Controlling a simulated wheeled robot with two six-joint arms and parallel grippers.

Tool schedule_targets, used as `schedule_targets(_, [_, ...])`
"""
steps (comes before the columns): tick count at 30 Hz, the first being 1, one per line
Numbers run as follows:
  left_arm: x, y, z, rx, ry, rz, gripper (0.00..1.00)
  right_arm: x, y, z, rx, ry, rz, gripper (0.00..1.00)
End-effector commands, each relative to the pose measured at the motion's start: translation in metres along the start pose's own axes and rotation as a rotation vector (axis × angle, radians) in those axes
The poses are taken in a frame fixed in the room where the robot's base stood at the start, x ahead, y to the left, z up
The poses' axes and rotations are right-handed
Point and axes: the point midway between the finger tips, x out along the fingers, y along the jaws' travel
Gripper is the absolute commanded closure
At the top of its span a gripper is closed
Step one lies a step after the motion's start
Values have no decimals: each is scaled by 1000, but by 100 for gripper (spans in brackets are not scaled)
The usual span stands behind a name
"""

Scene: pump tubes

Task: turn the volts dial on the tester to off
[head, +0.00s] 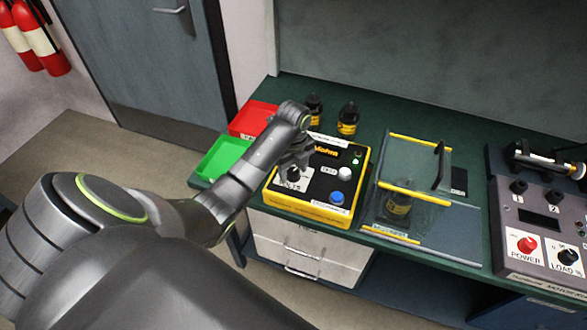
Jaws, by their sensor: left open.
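The tester (310,208) is a yellow box with a black top face on the green bench. The volts dial (294,174) is a black knob on a white plate at the tester's left side; the plate's lettering is partly readable. My left gripper (296,160) is open and sits over the volts dial, pointing down at it. Its fingers overlap the dial in the picture, and I cannot tell whether they touch it. The knob's pointer direction is too small to tell. My right gripper is not in view.
A white button (345,173) and a blue button (337,198) are on the tester. A red tray (252,118) and a green tray (221,158) lie left. Dark bottles (348,118) stand behind. A clear guarded box (405,190) and grey panel (540,230) are right.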

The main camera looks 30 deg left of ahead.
Motion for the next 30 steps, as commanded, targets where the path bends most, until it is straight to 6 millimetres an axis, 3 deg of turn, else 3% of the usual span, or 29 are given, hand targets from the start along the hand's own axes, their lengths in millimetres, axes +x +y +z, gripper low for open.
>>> schedule_targets(1, [0,0,0,0,0,0,46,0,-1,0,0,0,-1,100])
schedule_targets(12, [0,0,0,0,0,1,91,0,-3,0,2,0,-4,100])
schedule_targets(20, [-2,0,0,-34,0,2,91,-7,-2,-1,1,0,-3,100])
schedule_targets(30, [-7,0,0,-245,0,3,91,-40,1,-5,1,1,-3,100])
